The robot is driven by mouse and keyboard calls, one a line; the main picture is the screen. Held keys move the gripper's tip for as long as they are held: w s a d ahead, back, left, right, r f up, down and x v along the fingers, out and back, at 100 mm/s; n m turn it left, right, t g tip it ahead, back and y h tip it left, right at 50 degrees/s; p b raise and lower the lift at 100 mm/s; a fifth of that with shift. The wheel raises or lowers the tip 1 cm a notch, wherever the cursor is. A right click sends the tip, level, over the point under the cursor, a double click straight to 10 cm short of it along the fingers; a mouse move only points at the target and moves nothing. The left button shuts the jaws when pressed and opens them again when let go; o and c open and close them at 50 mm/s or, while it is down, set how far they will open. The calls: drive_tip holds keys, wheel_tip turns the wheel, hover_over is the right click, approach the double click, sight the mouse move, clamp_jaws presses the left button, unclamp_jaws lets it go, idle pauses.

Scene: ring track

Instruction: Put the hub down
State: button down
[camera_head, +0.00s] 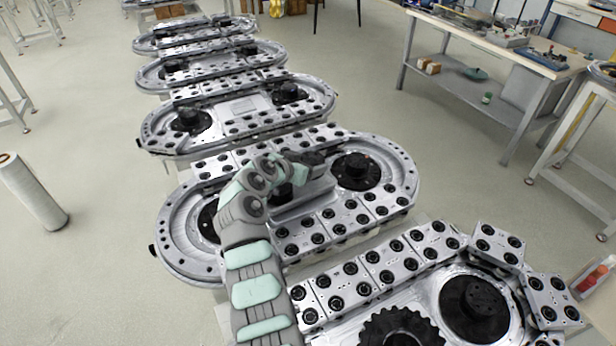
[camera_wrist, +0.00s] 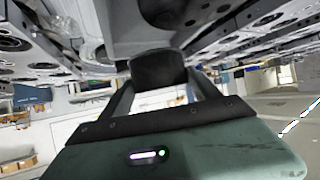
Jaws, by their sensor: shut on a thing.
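The hub is a short black cylinder (camera_wrist: 158,70), seen in the wrist view between the two dark fingers of my gripper (camera_wrist: 159,82). The fingers are shut on its sides. A grey metal surface (camera_wrist: 150,35) fills the picture just beyond the hub; I cannot tell whether they touch. In the head view my arm (camera_head: 257,265) reaches over the middle ring track, and the fingers and the held hub cannot be made out clearly. This track (camera_head: 400,150) has a black round wheel (camera_head: 357,171) at its right end; its left wheel (camera_head: 207,215) is partly hidden behind my arm.
More oval tracks (camera_head: 235,110) stand in a row behind. A nearer track with square blocks (camera_head: 365,270), a black gear (camera_head: 400,328) and a black wheel (camera_head: 474,309) lies in front. A workbench (camera_head: 490,45) stands at the right, a white cylinder (camera_head: 32,190) at the left.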

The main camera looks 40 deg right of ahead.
drive_tip(key=shift+f+b, duration=0.3)
drive_tip(key=shift+f, duration=1.9)
drive_tip(key=shift+f, duration=0.2)
drive_tip(key=shift+c, duration=2.1)
unclamp_jaws()
drive_tip(key=shift+r, duration=0.2)
drive_tip(key=p+v, duration=0.1)
drive_tip(key=v, duration=1)
drive_tip(key=shift+s+a+r, duration=0.1)
drive_tip(key=shift+a, duration=0.3)
